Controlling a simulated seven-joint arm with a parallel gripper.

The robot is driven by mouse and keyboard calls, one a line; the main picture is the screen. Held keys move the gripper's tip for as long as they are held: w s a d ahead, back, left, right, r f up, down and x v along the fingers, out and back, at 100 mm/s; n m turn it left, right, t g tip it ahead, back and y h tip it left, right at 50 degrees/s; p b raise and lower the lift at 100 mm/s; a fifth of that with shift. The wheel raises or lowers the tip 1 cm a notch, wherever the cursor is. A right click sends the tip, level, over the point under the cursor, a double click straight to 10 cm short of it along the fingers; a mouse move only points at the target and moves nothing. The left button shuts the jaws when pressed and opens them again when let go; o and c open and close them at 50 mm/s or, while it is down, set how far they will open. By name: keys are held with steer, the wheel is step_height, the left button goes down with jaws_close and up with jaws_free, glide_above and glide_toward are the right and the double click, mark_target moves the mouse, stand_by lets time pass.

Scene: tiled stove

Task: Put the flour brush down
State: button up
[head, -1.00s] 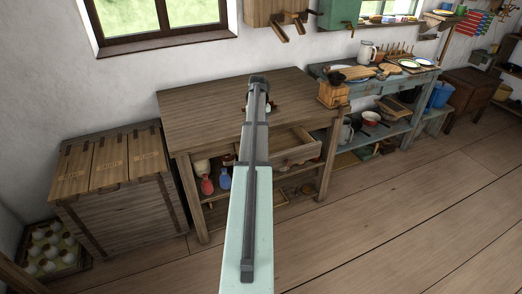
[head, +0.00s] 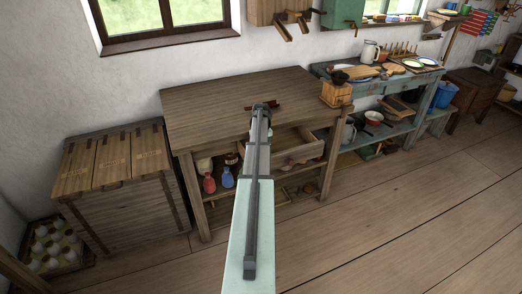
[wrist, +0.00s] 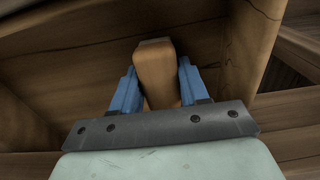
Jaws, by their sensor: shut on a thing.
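The flour brush (wrist: 160,84) shows in the wrist view as a plain light-brown wooden block between the two blue fingers of my gripper (wrist: 157,66). My gripper is shut on it. The brush's other end is hidden. Brown wooden boards lie close behind and to the right of it. In the head view my arm reaches to the front edge of the wooden worktable (head: 205,107), above or at its pulled-out drawer (head: 300,152).
A dark reddish-brown thing (head: 278,104) lies on the tabletop just beyond my arm. A wooden box-shaped thing (head: 336,95) stands at the table's right corner. Red and blue bottles (head: 227,178) are on the shelf below. The tabletop's left part is clear.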

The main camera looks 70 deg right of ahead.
steer(key=shift+f, duration=0.35)
steer(key=o, duration=1)
step_height(320, 180, up, 12)
steer(key=shift+r, duration=0.2)
steer(key=shift+o, duration=0.3)
